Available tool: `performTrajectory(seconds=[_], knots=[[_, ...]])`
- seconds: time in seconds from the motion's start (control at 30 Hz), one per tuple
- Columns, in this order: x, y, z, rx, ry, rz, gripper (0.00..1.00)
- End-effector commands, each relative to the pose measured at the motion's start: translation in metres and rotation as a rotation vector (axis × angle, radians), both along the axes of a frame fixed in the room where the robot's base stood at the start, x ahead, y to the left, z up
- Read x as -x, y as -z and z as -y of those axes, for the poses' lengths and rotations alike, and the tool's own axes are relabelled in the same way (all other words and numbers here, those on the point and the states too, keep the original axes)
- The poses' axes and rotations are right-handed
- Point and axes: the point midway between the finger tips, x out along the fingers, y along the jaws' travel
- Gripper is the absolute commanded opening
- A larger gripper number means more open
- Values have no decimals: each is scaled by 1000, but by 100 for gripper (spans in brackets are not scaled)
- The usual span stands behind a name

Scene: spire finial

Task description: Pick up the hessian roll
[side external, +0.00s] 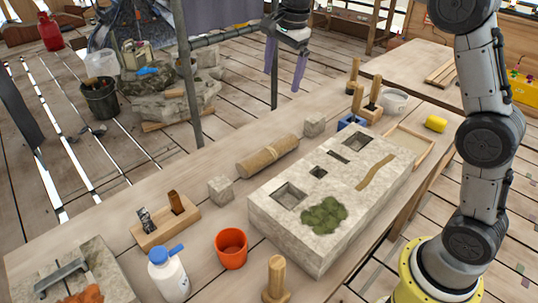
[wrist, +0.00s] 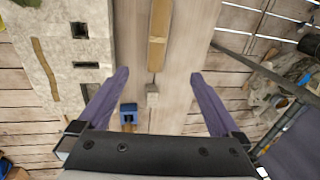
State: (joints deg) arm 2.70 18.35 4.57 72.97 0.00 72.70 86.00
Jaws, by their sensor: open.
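The hessian roll (side external: 267,156) is a tan cylinder with a band around its middle. It lies on the wooden bench behind the stone block, between two small grey stone cubes. In the wrist view the roll (wrist: 158,35) lies lengthwise at the top centre, beyond the fingertips. My gripper (side external: 285,72) is open and empty, high above the far part of the bench, apart from the roll. In the wrist view my gripper (wrist: 157,75) shows two purple fingers spread wide.
The large stone block (side external: 322,200) with square pockets and moss lies in front of the roll. Small stone cubes (side external: 221,190) and (side external: 314,124) stand near the roll's ends. An orange cup (side external: 231,249), a white bottle (side external: 169,275) and a metal pole (side external: 187,80) stand nearby.

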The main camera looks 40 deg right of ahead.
Motion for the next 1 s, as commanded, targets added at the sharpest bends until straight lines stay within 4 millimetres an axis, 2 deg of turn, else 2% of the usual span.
performTrajectory(seconds=[0.03,0.13,0.23,0.33,0.57,0.8,1.0], knots=[[-17,22,3,-4,20,-34,100],[-41,58,7,-7,31,-83,100],[-53,92,11,-10,35,-128,100],[-56,118,13,-12,38,-172,100],[-54,149,14,-13,40,-204,100],[-53,194,14,-13,39,-204,100],[-54,215,14,-13,39,-200,100]])
